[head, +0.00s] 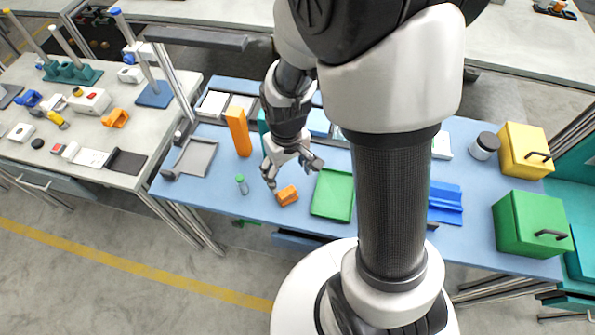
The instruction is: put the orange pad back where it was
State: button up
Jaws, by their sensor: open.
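A small orange block (288,195), which looks like the orange pad, lies on the blue table (215,203) near its front edge, left of a green tray. My gripper (294,174) is open and empty, pointing down just behind and above the orange block. Its fingers are spread, and no contact with the block is clear. A tall orange block (238,132) stands upright further back on the left. The former place of the pad cannot be told from this view.
The green tray (334,196) lies right of the orange block. Yellow (525,150) and green boxes (532,224) stand at right. My arm hides the table's middle.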

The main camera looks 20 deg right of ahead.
jog(key=s+r+t, duration=0.1)
jog(key=s+r, duration=0.3)
jog(key=r, duration=0.3)
jog(key=s+r+m+t, duration=0.1)
jog(key=s+r+t, duration=0.1)
jog(key=s+r, duration=0.3)
jog(key=s+r+t, duration=0.1)
jog(key=s+r, duration=0.3)
jog(key=r, duration=0.6)
jog(key=shift+s+r+m, duration=0.2)
jog(key=shift+s+m, duration=0.1)
jog(key=shift+m, duration=0.1)
jog(key=shift+c, duration=0.6)
